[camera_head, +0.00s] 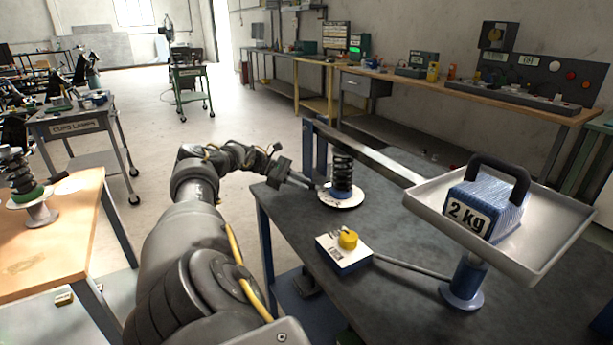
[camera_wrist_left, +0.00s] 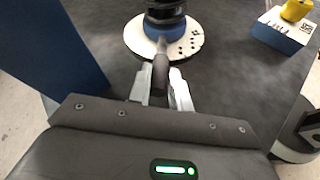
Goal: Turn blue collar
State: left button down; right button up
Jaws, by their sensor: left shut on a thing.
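The blue collar (camera_head: 341,193) sits around the foot of a black coil spring (camera_head: 343,170), just above a round white plate on the dark bench. The collar also shows at the top of the left wrist view (camera_wrist_left: 163,29), with a short lever with a dark grip (camera_wrist_left: 160,72) sticking out toward me. My left gripper (camera_head: 303,181) reaches in from the left beside the collar. In the wrist view its two fingers (camera_wrist_left: 161,88) are shut on the dark grip, one on each side. My right gripper is not in view.
The white plate (camera_wrist_left: 188,44) has dark marks. A long metal beam (camera_head: 370,155) passes behind the spring to a tray (camera_head: 545,235) bearing a 2 kg weight (camera_head: 485,208). Another spring unit (camera_head: 30,190) stands on the wooden table.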

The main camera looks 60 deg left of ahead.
pick_arm(q)
jog(key=shift+w, duration=0.1)
jog(key=c, duration=1.3)
grip_release()
jog(key=shift+w+d, duration=0.1)
jog(key=shift+w, duration=0.05)
jog(key=shift+s+a+r, duration=0.1)
jog(key=shift+s+a, duration=0.25)
jog(key=shift+s, duration=0.05)
jog(key=b+v, duration=0.1)
jog(key=v, duration=0.6)
jog(key=b+v, duration=0.2)
jog(key=b, duration=0.1)
jog(key=shift+s+a, duration=0.1)
jog(key=shift+a, duration=0.05)
jog(key=shift+s+a+r, duration=0.15)
jog(key=shift+s+r, duration=0.1)
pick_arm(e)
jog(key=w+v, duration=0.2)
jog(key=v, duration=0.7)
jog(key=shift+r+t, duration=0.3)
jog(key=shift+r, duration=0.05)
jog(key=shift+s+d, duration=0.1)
